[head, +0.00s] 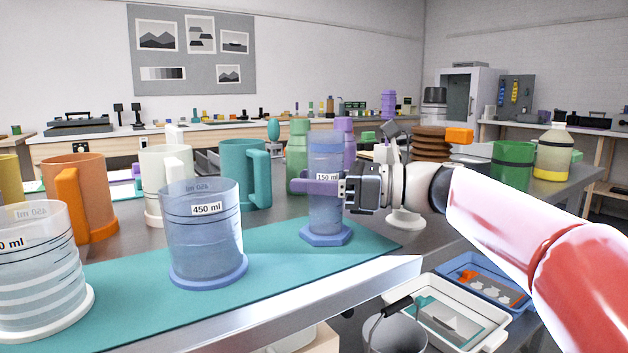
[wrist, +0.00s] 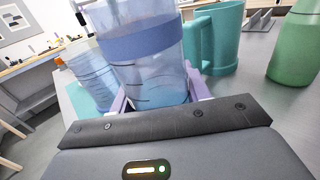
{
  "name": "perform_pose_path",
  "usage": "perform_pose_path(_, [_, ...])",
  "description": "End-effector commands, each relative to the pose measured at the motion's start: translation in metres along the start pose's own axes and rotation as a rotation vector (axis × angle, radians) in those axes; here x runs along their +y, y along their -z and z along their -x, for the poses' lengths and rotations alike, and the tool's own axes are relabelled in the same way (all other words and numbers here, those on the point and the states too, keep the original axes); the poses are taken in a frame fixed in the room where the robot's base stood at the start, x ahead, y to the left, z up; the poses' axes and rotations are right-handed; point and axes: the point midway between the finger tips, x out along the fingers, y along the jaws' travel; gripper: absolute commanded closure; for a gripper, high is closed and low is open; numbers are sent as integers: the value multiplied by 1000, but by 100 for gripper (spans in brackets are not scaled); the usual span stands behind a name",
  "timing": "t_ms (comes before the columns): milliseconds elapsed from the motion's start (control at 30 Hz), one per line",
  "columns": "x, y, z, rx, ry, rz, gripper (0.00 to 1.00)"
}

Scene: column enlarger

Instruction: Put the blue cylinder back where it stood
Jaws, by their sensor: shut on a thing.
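The blue cylinder (head: 326,215), marked 150 ml and with a hexagonal foot, is upright over the right end of the teal mat (head: 285,262). My gripper (head: 322,187) is shut on it from the right, lilac fingers around its middle. I cannot tell whether its foot touches the mat or hangs just above it. In the wrist view the cylinder (wrist: 150,75) fills the space between the fingers, its foot hidden by the gripper body. A wider blue 450 ml cylinder (head: 203,245) stands on the mat to the left, apart from it.
A clear cylinder (head: 38,285) stands at the mat's left. Behind are an orange jug (head: 88,180), white jug (head: 165,180), teal jug (head: 240,172) and green bottle (head: 298,150). The mat between the two blue cylinders is clear. Trays (head: 448,325) lie below the bench edge.

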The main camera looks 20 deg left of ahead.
Motion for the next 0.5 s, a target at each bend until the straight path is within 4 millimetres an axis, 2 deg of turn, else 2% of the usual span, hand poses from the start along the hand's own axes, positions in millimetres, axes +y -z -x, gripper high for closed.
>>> perform_pose_path(233, [0,0,0,0,0,1,100])
perform_pose_path(267, [0,0,0,0,0,1,49])
perform_pose_path(433, [0,0,0,0,0,0,28])
perform_pose_path(500, [0,0,0,0,0,0,28])
